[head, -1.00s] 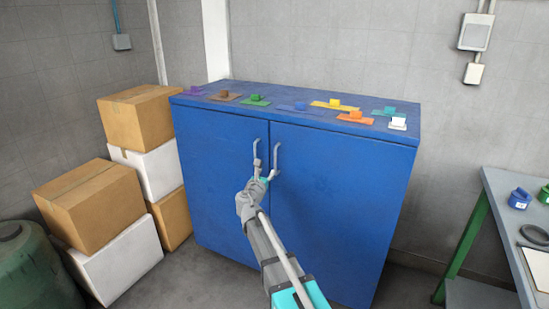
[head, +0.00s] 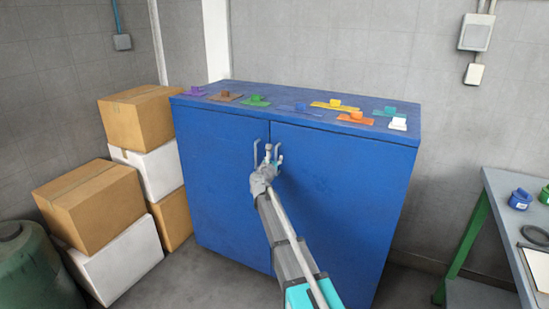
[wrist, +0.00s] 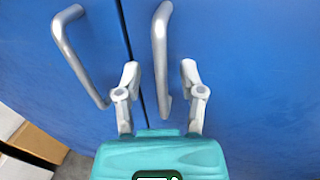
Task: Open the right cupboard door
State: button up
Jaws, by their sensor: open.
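The blue cupboard has a left door (head: 215,190) and a right door (head: 345,190), both shut, with a narrow gap between them. The left handle (wrist: 80,57) and the right handle (wrist: 161,50) are grey vertical bars near that gap. My gripper (wrist: 158,80) is open in front of the doors. In the wrist view the lower part of the right handle lies between its two fingers, with the right finger beside it; I cannot tell whether they touch. In the head view my gripper (head: 268,158) partly hides the handles.
Coloured blocks on flat plates (head: 335,105) lie on the cupboard top. Stacked boxes (head: 135,190) and a green barrel (head: 35,270) stand at the left. A workbench (head: 515,220) stands at the right. Floor shows between the cupboard and the workbench.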

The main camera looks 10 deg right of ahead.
jog(key=shift+x, duration=0.95)
grip_shut()
